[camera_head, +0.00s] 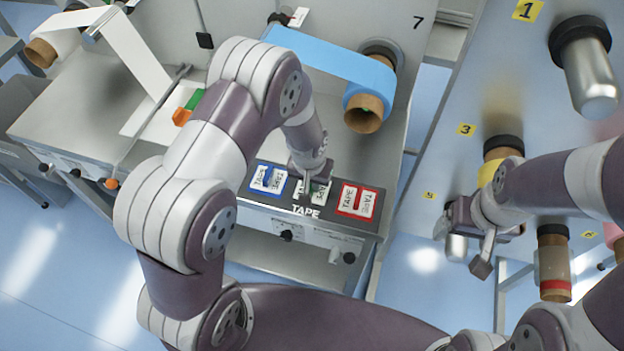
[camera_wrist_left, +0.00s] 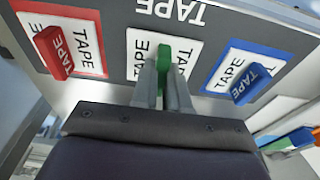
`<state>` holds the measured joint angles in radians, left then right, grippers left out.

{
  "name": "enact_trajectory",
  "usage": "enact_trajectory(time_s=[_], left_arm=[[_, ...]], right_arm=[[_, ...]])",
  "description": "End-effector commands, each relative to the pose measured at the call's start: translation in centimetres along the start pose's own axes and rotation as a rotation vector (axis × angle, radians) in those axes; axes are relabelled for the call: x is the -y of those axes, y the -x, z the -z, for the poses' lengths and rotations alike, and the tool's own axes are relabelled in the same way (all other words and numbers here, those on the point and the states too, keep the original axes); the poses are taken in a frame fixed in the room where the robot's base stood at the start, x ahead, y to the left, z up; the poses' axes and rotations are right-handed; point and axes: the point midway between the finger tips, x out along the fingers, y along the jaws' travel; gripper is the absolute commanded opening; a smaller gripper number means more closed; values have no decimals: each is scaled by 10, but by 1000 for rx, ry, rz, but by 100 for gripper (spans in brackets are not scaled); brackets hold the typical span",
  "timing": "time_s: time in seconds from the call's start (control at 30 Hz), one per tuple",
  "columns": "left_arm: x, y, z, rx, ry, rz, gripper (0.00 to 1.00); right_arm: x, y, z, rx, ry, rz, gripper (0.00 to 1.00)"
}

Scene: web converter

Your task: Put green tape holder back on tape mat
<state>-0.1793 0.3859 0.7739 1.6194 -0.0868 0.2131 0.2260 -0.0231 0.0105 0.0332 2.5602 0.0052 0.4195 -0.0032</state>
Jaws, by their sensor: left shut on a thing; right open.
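The dark tape mat (camera_head: 336,218) lies along the front of the machine table, with white labels reading TAPE. My left gripper (camera_head: 309,184) reaches down over its middle label. In the left wrist view, my left gripper (camera_wrist_left: 164,92) is shut on the green tape holder (camera_wrist_left: 164,60), which stands over the middle white label (camera_wrist_left: 142,44). I cannot tell whether it touches the mat. The red tape holder (camera_wrist_left: 55,52) sits on the red-bordered label, the blue tape holder (camera_wrist_left: 251,84) on the blue-bordered one. My right gripper (camera_head: 482,250) is open and empty at the right, away from the mat.
A blue web roll (camera_head: 365,102) stands behind the mat. Orange and green pieces (camera_head: 188,108) lie on the white web at the left. A grey panel with several numbered spindles and rolls (camera_head: 555,262) fills the right.

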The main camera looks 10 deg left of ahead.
Motion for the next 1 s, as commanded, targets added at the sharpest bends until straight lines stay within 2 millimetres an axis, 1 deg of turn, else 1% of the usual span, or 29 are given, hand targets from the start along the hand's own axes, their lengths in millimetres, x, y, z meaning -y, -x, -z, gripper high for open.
enact_trajectory(time_s=[0.17,0.2,0.27,0.53,0.6,0.67,0.77,1.0], left_arm=[[0,-3,-1,1,0,0,0],[0,-3,-1,0,0,0,20],[0,-2,-1,1,0,0,40],[0,-1,0,1,0,0,40],[0,3,0,0,0,0,40],[0,7,1,-2,0,0,40],[0,24,0,-4,0,-1,40],[0,87,1,-4,0,-1,40]], right_arm=[[0,-3,0,0,0,0,80],[0,-3,0,0,0,0,80],[0,-2,0,0,0,0,80],[0,-2,0,0,0,0,80],[0,2,0,0,0,0,80],[0,-2,0,0,0,0,80],[0,-6,-1,0,0,0,80],[0,-16,-2,0,0,0,80]])
